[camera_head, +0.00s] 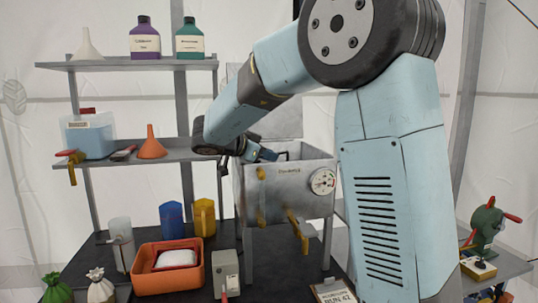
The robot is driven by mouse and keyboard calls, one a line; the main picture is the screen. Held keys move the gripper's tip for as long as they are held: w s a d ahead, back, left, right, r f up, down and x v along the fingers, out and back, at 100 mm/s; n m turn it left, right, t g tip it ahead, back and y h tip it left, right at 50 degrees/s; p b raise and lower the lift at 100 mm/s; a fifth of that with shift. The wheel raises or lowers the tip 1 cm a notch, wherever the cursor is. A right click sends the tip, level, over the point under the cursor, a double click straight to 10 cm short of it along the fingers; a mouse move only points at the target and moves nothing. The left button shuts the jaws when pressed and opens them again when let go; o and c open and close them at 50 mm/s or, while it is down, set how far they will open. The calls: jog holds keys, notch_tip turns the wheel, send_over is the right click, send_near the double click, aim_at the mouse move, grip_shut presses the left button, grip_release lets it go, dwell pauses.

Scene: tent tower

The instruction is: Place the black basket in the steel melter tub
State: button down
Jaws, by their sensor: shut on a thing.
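The steel melter tub (280,200) is a grey box on legs with a round dial gauge on its front and yellow levers below. My gripper (266,153) reaches in from the upper left, over the left part of the tub's open top. It is shut on the black basket (283,156), of which only a small dark part shows at the tub's opening. The rest of the basket is hidden by the tub's front wall and my gripper. I cannot tell whether the basket touches the tub's floor.
A grey shelf rack (180,154) stands at left with bottles, funnels and a blue container (90,136). On the dark bench below are an orange tray (150,285) with a white block, jugs (203,217) and a grey box (226,270). A green device (487,222) stands at right.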

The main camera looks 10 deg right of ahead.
jog(key=shift+f, duration=0.4)
jog(key=c, duration=1.1)
grip_release()
jog(key=shift+f, duration=0.1)
jog(key=shift+c, duration=0.2)
